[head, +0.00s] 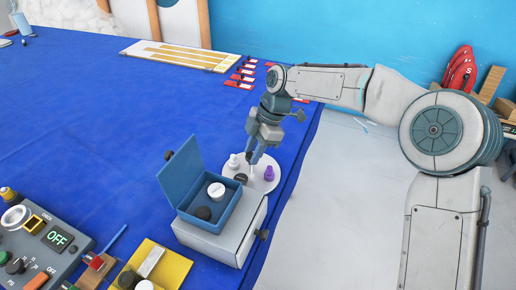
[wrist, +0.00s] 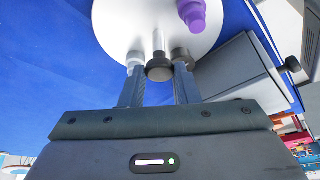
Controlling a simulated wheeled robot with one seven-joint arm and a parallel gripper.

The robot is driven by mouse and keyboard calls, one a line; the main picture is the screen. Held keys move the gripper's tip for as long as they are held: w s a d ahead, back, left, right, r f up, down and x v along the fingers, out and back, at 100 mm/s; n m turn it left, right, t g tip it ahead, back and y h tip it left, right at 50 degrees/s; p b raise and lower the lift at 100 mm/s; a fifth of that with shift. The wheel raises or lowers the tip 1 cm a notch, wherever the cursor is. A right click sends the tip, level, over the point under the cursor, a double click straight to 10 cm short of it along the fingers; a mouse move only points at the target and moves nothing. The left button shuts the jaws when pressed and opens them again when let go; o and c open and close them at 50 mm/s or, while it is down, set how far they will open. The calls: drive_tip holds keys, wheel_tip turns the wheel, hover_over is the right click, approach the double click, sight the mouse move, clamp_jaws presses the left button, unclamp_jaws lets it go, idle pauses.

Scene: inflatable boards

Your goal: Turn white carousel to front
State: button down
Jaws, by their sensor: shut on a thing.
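The white carousel (head: 259,186) is a round disc on the blue table, behind the open blue box; it also shows in the wrist view (wrist: 117,25). A thin pale post with a dark round knob (wrist: 159,69) rises from its middle. My gripper (wrist: 157,82) points down over the disc, its fingers closed on the knob from both sides. A purple piece (head: 269,173) stands on the disc's right side in the head view. A white piece (head: 233,160) stands at the left, and a dark piece (head: 240,178) at the front, partly hidden by the box.
The open blue box (head: 183,207) holds a white and a black round piece. It sits on a white drawer unit (head: 208,246) with a dark knob, close to the carousel. A control panel (head: 40,245) and yellow tray (head: 174,270) lie front left. The table's right edge is near.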

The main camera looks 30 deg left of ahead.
drive_tip(key=c, duration=1.1)
unclamp_jaws()
drive_tip(key=v, duration=1.4)
drive_tip(key=shift+f, duration=0.1)
